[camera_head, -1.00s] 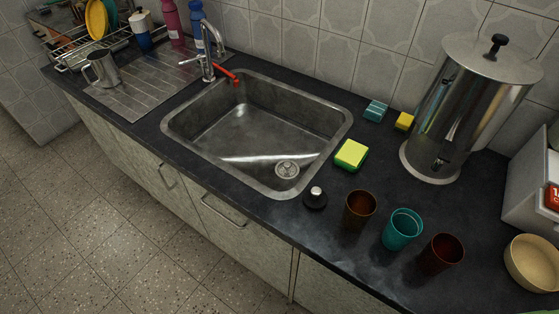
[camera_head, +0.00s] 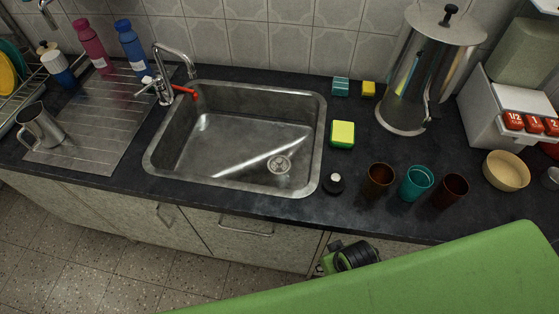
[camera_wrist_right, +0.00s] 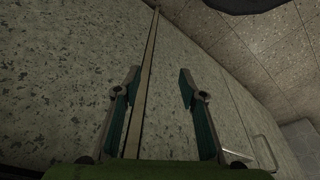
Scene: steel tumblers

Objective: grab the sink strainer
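A small round black piece with a metal knob (camera_head: 333,183), which may be the sink strainer, stands on the dark counter at the sink's front right corner. A round perforated metal drain fitting (camera_head: 279,164) sits in the floor of the steel sink (camera_head: 225,180). I cannot tell for sure which of the two is the strainer. My right gripper (camera_wrist_right: 160,82) is open and empty in the right wrist view, with the speckled cabinet front behind its fingers. In the head view its fingers cannot be made out. My left gripper is not in view.
Brown (camera_head: 379,180), teal (camera_head: 416,183) and dark red (camera_head: 450,190) tumblers stand right of the black piece. A yellow-green sponge (camera_head: 342,134) lies behind it. A steel urn (camera_head: 420,75) and beige bowl (camera_head: 506,171) are farther right. My green arm covers the lower right.

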